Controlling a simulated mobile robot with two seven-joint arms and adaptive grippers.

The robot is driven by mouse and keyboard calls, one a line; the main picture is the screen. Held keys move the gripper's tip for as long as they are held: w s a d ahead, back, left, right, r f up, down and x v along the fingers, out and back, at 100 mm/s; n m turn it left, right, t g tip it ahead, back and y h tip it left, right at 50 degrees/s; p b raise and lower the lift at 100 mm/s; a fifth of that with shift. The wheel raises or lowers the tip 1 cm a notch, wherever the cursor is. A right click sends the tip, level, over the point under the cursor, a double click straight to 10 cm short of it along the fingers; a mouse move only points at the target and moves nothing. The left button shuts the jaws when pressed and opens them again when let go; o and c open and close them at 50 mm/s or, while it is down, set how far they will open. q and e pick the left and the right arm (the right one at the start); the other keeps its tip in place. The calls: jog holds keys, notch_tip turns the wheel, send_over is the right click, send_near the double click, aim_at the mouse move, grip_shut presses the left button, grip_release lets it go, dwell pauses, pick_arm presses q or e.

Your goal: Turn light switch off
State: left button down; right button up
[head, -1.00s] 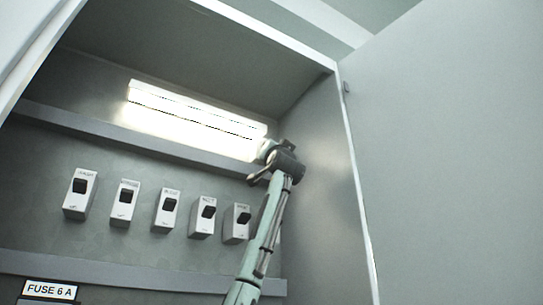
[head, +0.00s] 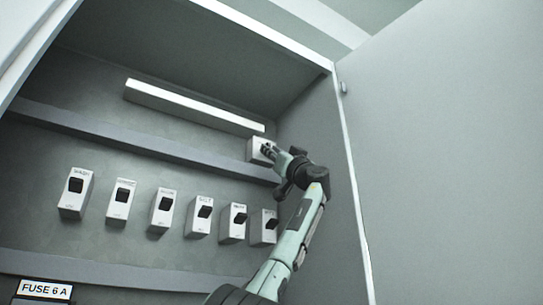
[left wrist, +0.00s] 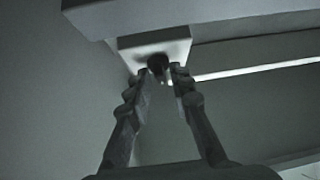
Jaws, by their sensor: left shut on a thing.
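The fingers partly hide the knob in the head view. My right gripper is not in view.
Below the upper rail (head: 140,138) is a row of several breaker-like switches (head: 165,213), the rightmost close to my arm. The cabinet's right side wall (head: 325,220) is near my arm. A "FUSE 6 A" label (head: 45,289) is at lower left.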

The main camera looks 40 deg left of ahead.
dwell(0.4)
pick_arm(q)
jog(key=c, duration=1.6)
grip_release()
jog(key=v, duration=1.2)
